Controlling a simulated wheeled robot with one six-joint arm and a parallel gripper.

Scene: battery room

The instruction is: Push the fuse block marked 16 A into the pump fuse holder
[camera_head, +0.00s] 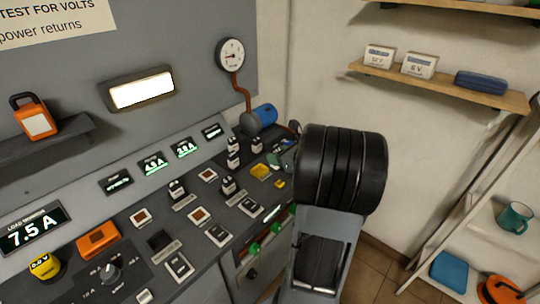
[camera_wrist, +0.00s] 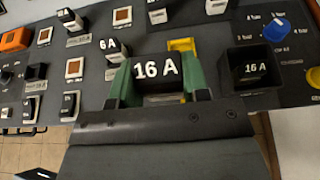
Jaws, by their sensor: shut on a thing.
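In the wrist view my gripper (camera_wrist: 160,76) has its green fingers shut on a black fuse block (camera_wrist: 157,70) with white 16 A lettering. The block is over the dark panel (camera_wrist: 222,38), and its underside is hidden. A black square box (camera_wrist: 229,67), also showing 16 A inside, is to the right, apart from the gripper. I cannot tell which holder is the pump's, as the small labels are unreadable. In the head view my arm hides most of the gripper and the held block.
A 6 A block (camera_wrist: 110,46) stands close left of my gripper, and a yellow piece (camera_wrist: 182,45) lies just behind it. A blue knob (camera_wrist: 276,28) is at the right. In the head view a blue pump-like cylinder (camera_head: 261,117) and upright blocks (camera_head: 229,185) stand on the panel.

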